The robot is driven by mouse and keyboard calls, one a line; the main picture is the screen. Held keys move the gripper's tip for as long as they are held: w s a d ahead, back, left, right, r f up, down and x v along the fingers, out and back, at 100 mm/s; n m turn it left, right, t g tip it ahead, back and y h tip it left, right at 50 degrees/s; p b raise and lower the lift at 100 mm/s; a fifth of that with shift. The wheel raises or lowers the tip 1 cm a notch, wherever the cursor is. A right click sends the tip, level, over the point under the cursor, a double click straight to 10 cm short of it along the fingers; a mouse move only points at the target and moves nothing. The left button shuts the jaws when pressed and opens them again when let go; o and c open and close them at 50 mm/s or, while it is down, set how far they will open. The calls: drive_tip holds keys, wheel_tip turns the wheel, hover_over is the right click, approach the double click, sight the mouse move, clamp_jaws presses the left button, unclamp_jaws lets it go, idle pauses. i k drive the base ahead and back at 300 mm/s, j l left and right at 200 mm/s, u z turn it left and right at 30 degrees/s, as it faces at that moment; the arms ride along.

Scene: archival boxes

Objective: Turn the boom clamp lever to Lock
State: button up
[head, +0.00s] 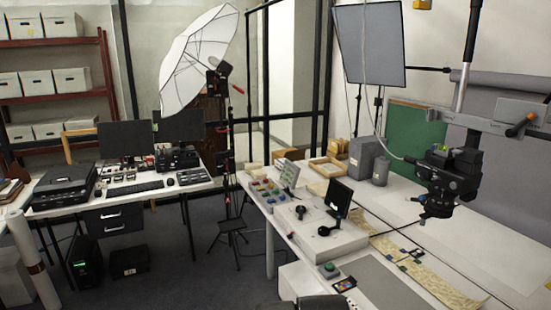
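The boom clamp (520,112) is a grey block on the horizontal boom (464,121) at the right edge of the head view. Its lever (521,125) is dark with an orange end and slants down to the left. Any Lock marking is too small to read, so I cannot tell which setting the lever is at. A black camera (447,172) hangs below the boom over the long white table. My gripper is not in view.
The long white table (415,205) holds a small monitor (338,198), control boxes, a green button box (329,270) and a long paper strip (420,270). A softbox (370,45) stands behind. A desk with equipment is at left. Dark floor (190,265) between them is mostly open.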

sight(512, 133)
drive_tip(key=z, duration=1.65)
drive_tip(key=i+l+u, duration=0.1)
drive_tip(key=i+l, duration=0.2)
